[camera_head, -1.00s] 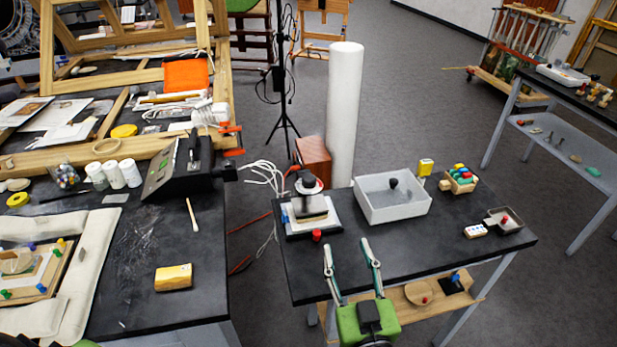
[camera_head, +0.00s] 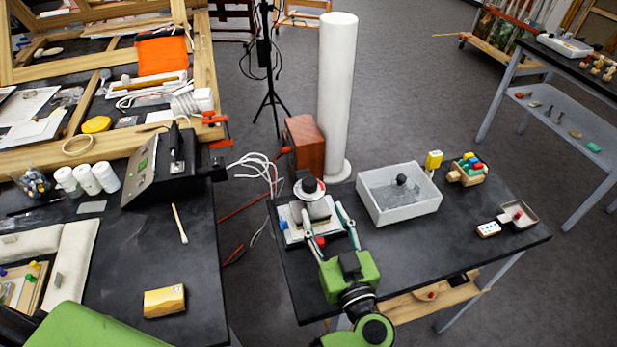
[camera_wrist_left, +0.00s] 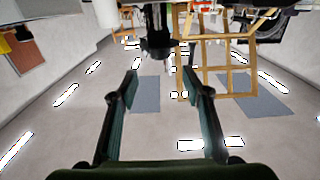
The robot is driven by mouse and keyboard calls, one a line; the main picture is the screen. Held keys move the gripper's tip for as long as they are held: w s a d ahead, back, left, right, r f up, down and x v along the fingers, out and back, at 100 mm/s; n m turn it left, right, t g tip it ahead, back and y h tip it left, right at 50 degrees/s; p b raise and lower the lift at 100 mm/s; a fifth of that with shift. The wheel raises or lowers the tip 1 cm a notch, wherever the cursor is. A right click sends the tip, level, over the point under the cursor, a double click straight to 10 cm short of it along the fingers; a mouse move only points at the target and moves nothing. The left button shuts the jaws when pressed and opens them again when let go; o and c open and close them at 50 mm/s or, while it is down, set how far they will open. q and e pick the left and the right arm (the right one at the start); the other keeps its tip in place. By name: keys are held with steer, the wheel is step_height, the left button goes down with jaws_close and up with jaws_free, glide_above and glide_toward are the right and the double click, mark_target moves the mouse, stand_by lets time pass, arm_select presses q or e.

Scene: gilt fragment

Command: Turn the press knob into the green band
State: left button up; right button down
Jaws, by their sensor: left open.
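The press (camera_head: 316,209) stands at the left end of the dark bench. A black knob (camera_head: 309,185) sits on a pale round disc (camera_head: 307,192) on its top. I cannot make out a green band. A red knob (camera_head: 320,242) is low at the press's front. My right gripper is not in view.
A white tray (camera_head: 370,212) stands right of the press, with a yellow item (camera_head: 433,159) and a wooden block holder (camera_head: 468,176) beyond. A red-brown box (camera_head: 304,145) and a tall white cylinder (camera_head: 338,90) stand behind. White cables (camera_head: 258,165) hang between the benches.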

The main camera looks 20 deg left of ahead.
mark_target(312, 188)
arm_select(q)
steer(key=p+x, duration=0.1)
steer(key=x, duration=0.5)
steer(key=shift+a+r, duration=0.1)
steer(key=shift+r, duration=0.1)
steer(key=p+x, duration=0.1)
steer(key=x, duration=0.3)
steer(key=shift+f, duration=0.15)
steer(key=shift+w+a+f, duration=0.1)
steer(key=shift+w+a, duration=0.2)
steer(key=shift+w, duration=0.15)
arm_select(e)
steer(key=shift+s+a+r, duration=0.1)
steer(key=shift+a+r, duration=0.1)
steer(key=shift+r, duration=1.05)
